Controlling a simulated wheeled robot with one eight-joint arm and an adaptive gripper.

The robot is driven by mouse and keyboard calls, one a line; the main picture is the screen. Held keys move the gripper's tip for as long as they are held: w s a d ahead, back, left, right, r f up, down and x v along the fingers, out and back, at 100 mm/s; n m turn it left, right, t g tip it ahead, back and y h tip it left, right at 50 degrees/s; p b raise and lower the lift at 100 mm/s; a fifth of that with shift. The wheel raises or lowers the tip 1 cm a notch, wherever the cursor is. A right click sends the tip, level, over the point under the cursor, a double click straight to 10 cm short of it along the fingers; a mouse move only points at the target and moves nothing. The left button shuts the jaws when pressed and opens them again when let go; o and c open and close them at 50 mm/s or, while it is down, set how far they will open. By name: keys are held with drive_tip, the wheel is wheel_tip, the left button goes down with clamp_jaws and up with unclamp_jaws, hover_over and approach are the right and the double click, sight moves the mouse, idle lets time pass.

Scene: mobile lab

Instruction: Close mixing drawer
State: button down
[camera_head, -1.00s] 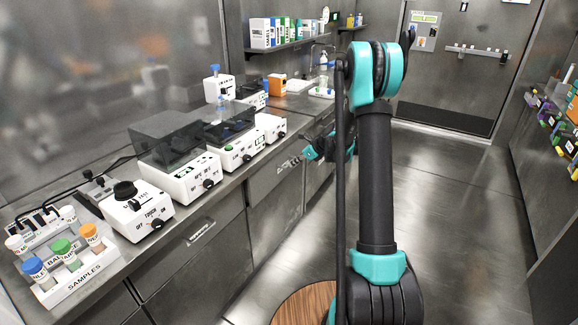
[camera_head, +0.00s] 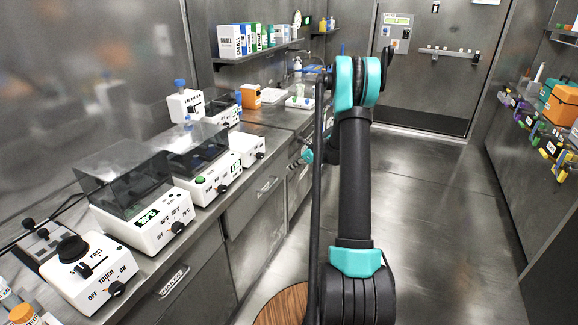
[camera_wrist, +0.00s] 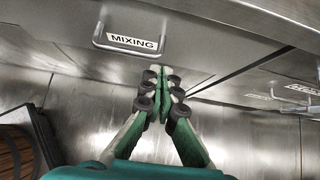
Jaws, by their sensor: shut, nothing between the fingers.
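In the wrist view, the drawer front labelled MIXING (camera_wrist: 170,20) is grey metal with a pale bar handle (camera_wrist: 95,38) around its label. My gripper (camera_wrist: 165,72) has green fingers with dark pads. It is shut and empty, its tips just below and to the right of the handle, near the drawer's lower edge; I cannot tell whether they touch it. How far the drawer stands out is unclear. In the head view, my gripper (camera_head: 306,156) is small and partly hidden beside the cabinet fronts; the labels there are too small to read surely.
The counter carries several white machines, the nearest with a black dial (camera_head: 72,248). Other drawer fronts with handles (camera_head: 267,187) run along the cabinets. The floor (camera_head: 430,220) to the right is clear. A wall rack (camera_head: 540,125) with coloured items lines the right side.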

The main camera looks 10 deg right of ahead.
sight(269, 167)
drive_tip(key=x, duration=0.6)
drive_tip(key=a+r+x, duration=0.1)
drive_tip(key=x, duration=0.1)
drive_tip(key=shift+w+a+f, duration=0.2)
drive_tip(key=shift+w+a, duration=0.05)
drive_tip(key=shift+w, duration=0.3)
drive_tip(key=shift+w+a, duration=0.5)
drive_tip(key=shift+a, duration=0.2)
drive_tip(key=shift+w+a, duration=0.6)
drive_tip(key=shift+a, duration=0.2)
drive_tip(key=shift+w+a, duration=0.6)
drive_tip(key=shift+a, duration=0.2)
drive_tip(key=shift+a+r, duration=0.1)
